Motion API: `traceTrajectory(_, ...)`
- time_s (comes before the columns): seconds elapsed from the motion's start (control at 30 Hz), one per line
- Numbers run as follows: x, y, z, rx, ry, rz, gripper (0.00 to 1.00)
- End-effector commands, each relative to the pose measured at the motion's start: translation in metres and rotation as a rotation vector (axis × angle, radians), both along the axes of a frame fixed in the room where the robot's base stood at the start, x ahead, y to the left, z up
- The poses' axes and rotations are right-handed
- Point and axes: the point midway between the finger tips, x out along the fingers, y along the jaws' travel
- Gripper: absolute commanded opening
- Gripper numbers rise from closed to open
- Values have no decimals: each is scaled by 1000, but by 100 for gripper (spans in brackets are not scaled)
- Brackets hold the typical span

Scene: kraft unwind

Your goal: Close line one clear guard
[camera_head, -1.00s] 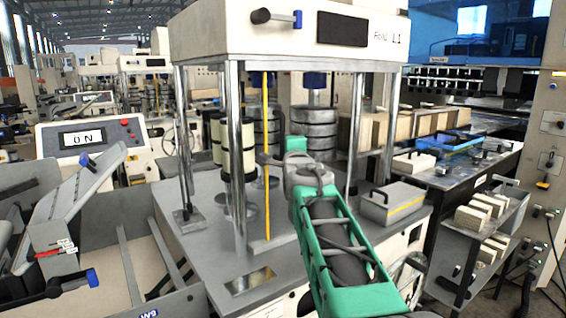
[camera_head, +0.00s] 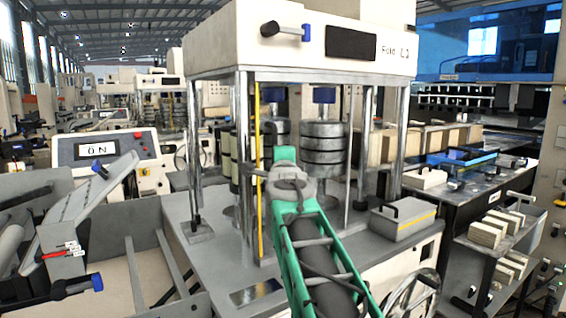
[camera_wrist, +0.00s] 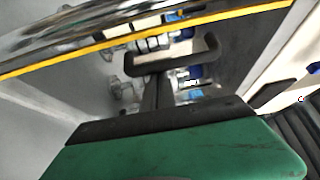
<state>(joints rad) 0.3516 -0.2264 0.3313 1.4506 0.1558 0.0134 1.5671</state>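The line one fold machine (camera_head: 330,30) stands in the middle of the head view, marked "Fold". A thin upright yellow strip (camera_head: 257,215), apparently the clear guard's edge, stands just right of the front left post. The clear panel itself is hard to make out. My gripper (camera_head: 268,172) is at mid-height of this strip, by a dark handle. In the wrist view the yellow edge (camera_wrist: 165,32) crosses the top, and a dark curved bar (camera_wrist: 172,58), apparently the handle, lies in front of my gripper (camera_wrist: 158,88). Whether the fingers are closed around it is unclear.
Stacked rollers (camera_head: 323,150) stand inside the machine. A grey box with a black handle (camera_head: 402,218) sits on the deck at right. A panel reading "ON" (camera_head: 97,151) and a tilted tray (camera_head: 90,190) are at left. A handwheel (camera_head: 412,297) is at lower right.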

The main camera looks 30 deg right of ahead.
Motion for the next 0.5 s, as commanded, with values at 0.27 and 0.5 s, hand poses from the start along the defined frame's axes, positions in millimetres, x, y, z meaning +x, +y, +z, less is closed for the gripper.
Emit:
traceTrajectory(0.27,-33,-11,-2,-1,-3,7,0)
traceTrajectory(0.5,-80,14,-2,1,0,3,0)
